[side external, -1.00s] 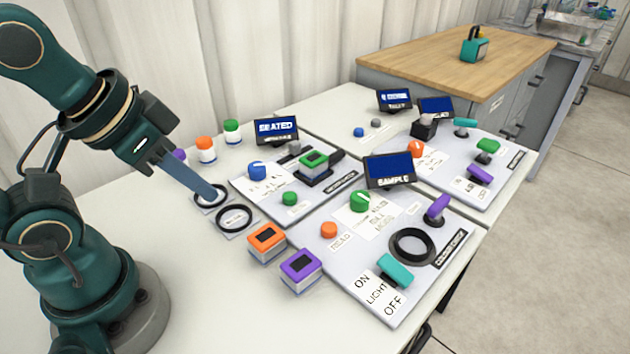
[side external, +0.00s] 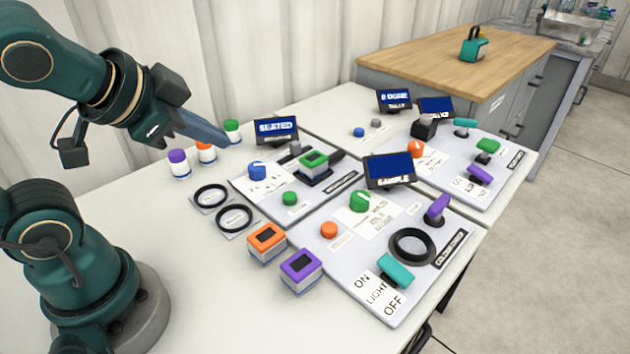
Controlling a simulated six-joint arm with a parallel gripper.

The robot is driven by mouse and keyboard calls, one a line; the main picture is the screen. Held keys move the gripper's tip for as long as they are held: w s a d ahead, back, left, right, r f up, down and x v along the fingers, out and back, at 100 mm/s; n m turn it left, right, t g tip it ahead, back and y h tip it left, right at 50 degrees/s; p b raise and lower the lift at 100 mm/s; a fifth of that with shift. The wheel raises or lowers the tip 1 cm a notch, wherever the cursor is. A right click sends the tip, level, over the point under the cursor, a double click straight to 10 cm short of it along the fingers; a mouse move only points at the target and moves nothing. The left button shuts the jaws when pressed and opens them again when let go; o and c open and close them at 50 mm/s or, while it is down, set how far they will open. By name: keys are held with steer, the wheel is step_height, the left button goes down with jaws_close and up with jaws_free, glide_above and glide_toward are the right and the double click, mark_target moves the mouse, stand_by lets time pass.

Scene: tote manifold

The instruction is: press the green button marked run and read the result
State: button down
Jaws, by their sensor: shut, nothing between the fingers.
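My gripper (side external: 224,140) is shut and empty, raised over the back left of the white table, in front of the green-capped vial in the picture. A small green button (side external: 289,198) sits on the left panel (side external: 258,196), and a larger green knob (side external: 360,200) on the front panel (side external: 345,262). A green control (side external: 488,145) is on the right panel. I cannot read which is marked run. The left panel's screen (side external: 276,129) seems to read SEATED. The front panel's screen (side external: 389,170) is mostly blue, its text too small to read. My gripper touches no button.
Purple-, orange- and green-capped vials stand at the back left: purple (side external: 179,164), orange (side external: 206,152), green (side external: 232,131). Two black rings (side external: 234,217) lie flat nearby. An orange block (side external: 267,242) and a purple block (side external: 301,271) stand at the front.

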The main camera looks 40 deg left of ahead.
steer(key=w+a+r+m+t+y, duration=0.1)
steer(key=w+a+r+m+t, duration=0.25)
steer(key=w+r+m, duration=0.2)
steer(key=m+g+h, duration=0.4)
steer(key=m+h, duration=0.2)
steer(key=m, duration=1.6)
glide_above(284, 198)
step_height(284, 198, down, 11)
steer(key=shift+f, duration=0.2)
steer(key=shift+n+t, duration=0.25)
steer(key=shift+f, duration=4.4)
